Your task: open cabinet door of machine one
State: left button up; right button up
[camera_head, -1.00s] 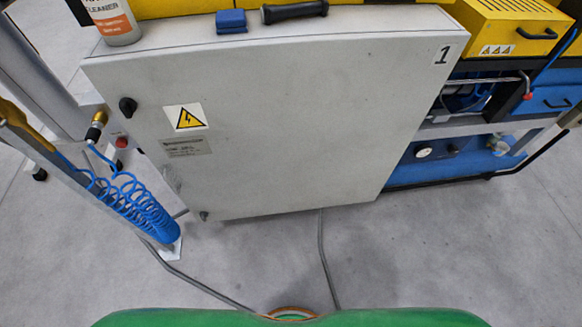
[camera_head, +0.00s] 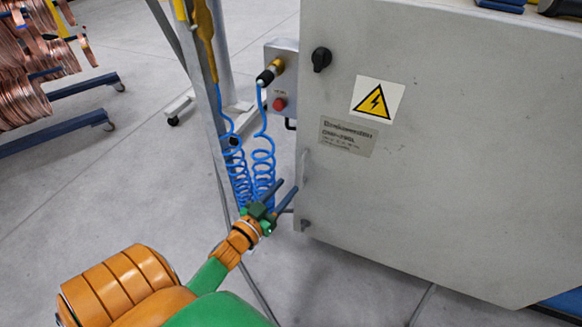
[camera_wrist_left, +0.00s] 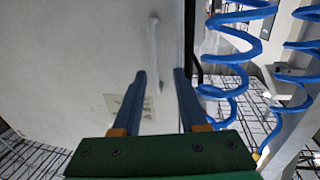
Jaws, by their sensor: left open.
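The grey cabinet door (camera_head: 430,170) fills the right of the head view and appears closed. It bears a yellow warning sign (camera_head: 376,101), a nameplate (camera_head: 347,136) and a black knob (camera_head: 321,59) at its upper left. A slim pale handle (camera_head: 305,168) sits low near its left edge. My left gripper (camera_head: 289,185) is open and empty, just left of the handle. In the left wrist view the handle (camera_wrist_left: 154,55) shows beyond the fingertips, in line with the gap between them; the fingers look apart from it. My right gripper is not in view.
Blue coiled hoses (camera_head: 263,165) hang from a metal post close beside my left gripper, also near it in the wrist view (camera_wrist_left: 228,70). A control box with a red button (camera_head: 280,104) stands left of the door.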

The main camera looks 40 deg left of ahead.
aim_at(301, 174)
pick_arm(q)
jog(key=w, duration=0.4)
jog(key=w+r, duration=0.1)
jog(key=w, duration=0.1)
jog(key=shift+w+d+b, duration=0.1)
jog(key=shift+d+b, duration=0.2)
jog(key=shift+d, duration=0.05)
jog(key=shift+w+a, duration=0.1)
jog(key=shift+w, duration=0.35)
grip_shut()
dwell(0.5)
